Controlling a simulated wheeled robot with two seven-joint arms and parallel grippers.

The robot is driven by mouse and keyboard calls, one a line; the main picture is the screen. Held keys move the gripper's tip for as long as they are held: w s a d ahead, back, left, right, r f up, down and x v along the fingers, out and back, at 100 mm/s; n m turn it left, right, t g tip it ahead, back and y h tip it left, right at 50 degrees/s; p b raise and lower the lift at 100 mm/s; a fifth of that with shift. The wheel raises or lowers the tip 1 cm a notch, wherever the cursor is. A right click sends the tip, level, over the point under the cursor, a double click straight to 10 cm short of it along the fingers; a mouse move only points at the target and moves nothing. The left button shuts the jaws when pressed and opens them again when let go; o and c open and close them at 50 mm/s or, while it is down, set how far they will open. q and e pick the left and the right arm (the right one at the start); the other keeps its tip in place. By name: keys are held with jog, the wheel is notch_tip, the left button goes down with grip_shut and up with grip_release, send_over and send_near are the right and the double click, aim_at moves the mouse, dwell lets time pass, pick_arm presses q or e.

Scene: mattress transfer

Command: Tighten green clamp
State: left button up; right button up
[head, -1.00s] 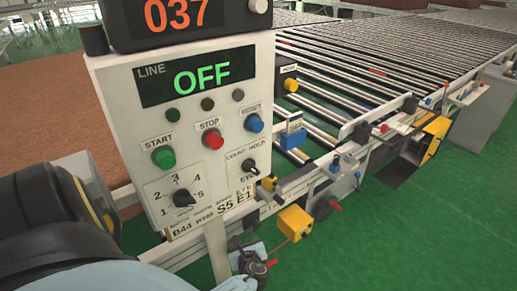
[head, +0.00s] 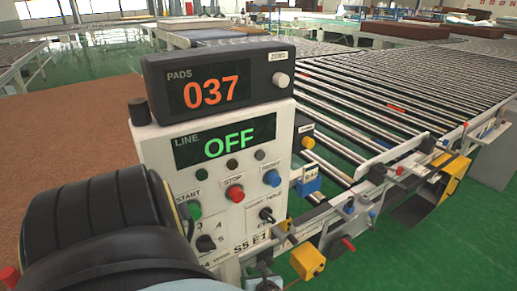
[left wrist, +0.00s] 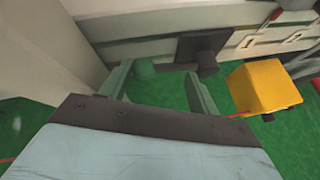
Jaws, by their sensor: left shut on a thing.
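A green rounded knob (left wrist: 145,68), apparently part of the green clamp, shows between the fingers of my left gripper (left wrist: 160,85) in the left wrist view. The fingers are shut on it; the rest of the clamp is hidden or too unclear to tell. In the head view, my left gripper is at the bottom edge, below the control panel (head: 283,175), and is mostly cut off. The clamp cannot be made out there. My right gripper is in neither view.
A yellow box (left wrist: 265,88) sits just right of my left gripper; the head view shows it too (head: 307,262). The panel reads LINE OFF, and the pads counter (head: 215,85) reads 037. A roller conveyor (head: 400,85) runs behind. Green floor (head: 440,245) is open at right.

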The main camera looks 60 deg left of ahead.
pick_arm(q)
jog(key=shift+w+a+r, duration=0.25)
jog(key=shift+w, duration=0.05)
jog(key=o, duration=1.5)
jog(key=shift+f, duration=0.2)
jog(key=shift+s, duration=0.1)
jog(key=shift+s+d+f, duration=0.1)
jog(key=shift+d, duration=0.1)
jog(key=w+p+v, duration=0.1)
jog(key=p+v, duration=0.4)
jog(key=v, duration=0.2)
jog(key=shift+s+d+r, duration=0.35)
jog(key=shift+s, duration=0.1)
jog(key=shift+f, duration=0.1)
